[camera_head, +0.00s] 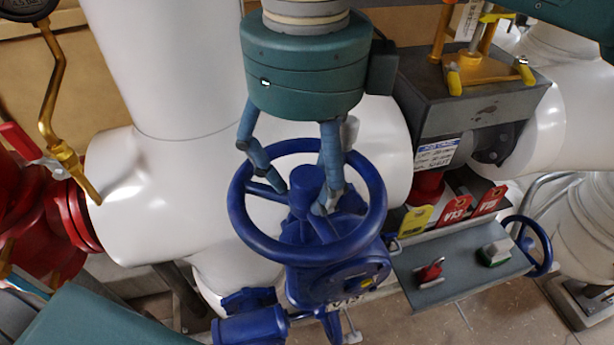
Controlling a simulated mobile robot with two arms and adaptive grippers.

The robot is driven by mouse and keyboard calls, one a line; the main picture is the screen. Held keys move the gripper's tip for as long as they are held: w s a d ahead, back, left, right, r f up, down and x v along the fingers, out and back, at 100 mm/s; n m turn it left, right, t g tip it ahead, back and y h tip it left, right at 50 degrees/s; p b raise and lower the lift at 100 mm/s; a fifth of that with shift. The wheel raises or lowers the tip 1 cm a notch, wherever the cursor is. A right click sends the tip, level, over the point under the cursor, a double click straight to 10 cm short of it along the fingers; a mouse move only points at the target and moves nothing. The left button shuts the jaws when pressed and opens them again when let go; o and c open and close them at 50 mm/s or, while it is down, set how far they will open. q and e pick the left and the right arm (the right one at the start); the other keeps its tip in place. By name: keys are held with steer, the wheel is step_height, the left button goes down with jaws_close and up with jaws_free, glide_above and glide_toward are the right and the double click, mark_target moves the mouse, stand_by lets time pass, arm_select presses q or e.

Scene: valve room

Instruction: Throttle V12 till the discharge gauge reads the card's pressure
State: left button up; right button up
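The blue handwheel (239,216) stands at centre on a blue valve body (349,279), with a label reading what looks like V12 below it. My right gripper (301,197) comes down from above into the wheel. Its fingers are spread inside the rim, on either side of the central hub; whether they touch the hub or spokes I cannot tell. A gauge (27,8) on a brass pipe is cut off at the top left, its reading not visible. A white card with a blue header (437,154) is on a grey box; its writing is too small to read. My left gripper is not in view.
A grey tray (450,284) right of the wheel carries a red padlock-like item (431,272) and a green-and-white item (495,252). Yellow (415,221) and red tags stand behind it. White pipes and a red flange (80,217) crowd the left. Another small blue wheel (541,245) is at right.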

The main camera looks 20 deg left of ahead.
steer(key=shift+s+d+f, duration=0.1)
steer(key=shift+s+f, duration=0.05)
steer(key=shift+f, duration=0.1)
step_height(320, 180, up, 6)
steer(key=p, duration=0.4)
steer(key=shift+r+p, duration=0.25)
steer(key=shift+p, duration=0.1)
steer(key=shift+r, duration=0.3)
steer(key=shift+r+p, duration=0.35)
steer(key=shift+p, duration=0.05)
step_height(320, 180, up, 5)
steer(key=p, duration=0.4)
steer(key=shift+r, duration=0.15)
